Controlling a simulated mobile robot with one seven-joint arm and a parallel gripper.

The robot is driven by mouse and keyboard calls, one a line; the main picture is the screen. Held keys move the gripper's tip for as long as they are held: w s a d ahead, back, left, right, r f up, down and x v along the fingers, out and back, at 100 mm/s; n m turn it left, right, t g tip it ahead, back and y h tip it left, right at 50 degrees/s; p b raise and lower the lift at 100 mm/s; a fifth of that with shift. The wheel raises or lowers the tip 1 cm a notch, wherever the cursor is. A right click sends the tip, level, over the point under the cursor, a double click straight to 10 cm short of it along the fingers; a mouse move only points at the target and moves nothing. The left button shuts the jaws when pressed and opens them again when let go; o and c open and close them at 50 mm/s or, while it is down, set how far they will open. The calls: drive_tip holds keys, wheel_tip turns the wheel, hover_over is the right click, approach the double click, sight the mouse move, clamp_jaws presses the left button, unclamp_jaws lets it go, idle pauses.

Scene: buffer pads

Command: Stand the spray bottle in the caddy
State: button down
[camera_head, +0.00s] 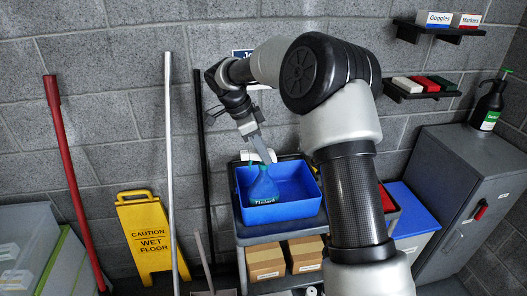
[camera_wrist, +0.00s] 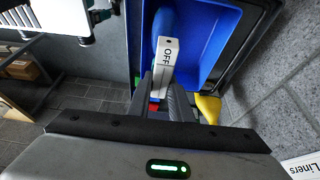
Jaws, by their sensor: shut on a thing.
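A blue-teal spray bottle (camera_head: 263,189) with a white head shows in the head view, roughly upright at the left part of the blue caddy (camera_head: 308,190). Its lower end seems hidden behind the caddy's front wall, and I cannot tell whether it touches the floor. My gripper (camera_head: 266,157) comes from above and is shut on the bottle's head. In the wrist view, the white head marked "OFF" (camera_wrist: 167,58) sits between the fingers of my gripper (camera_wrist: 162,92), with the caddy (camera_wrist: 208,50) around and beyond it.
The caddy stands on a grey cart (camera_head: 280,233) with cardboard boxes (camera_head: 265,259) below. A yellow wet-floor sign (camera_head: 145,235) and several poles are at left. Wall shelves hold small boxes at upper right.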

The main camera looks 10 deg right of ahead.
drive_tip(key=shift+r, duration=0.15)
drive_tip(key=c, duration=1.6)
unclamp_jaws()
drive_tip(key=shift+f, duration=0.2)
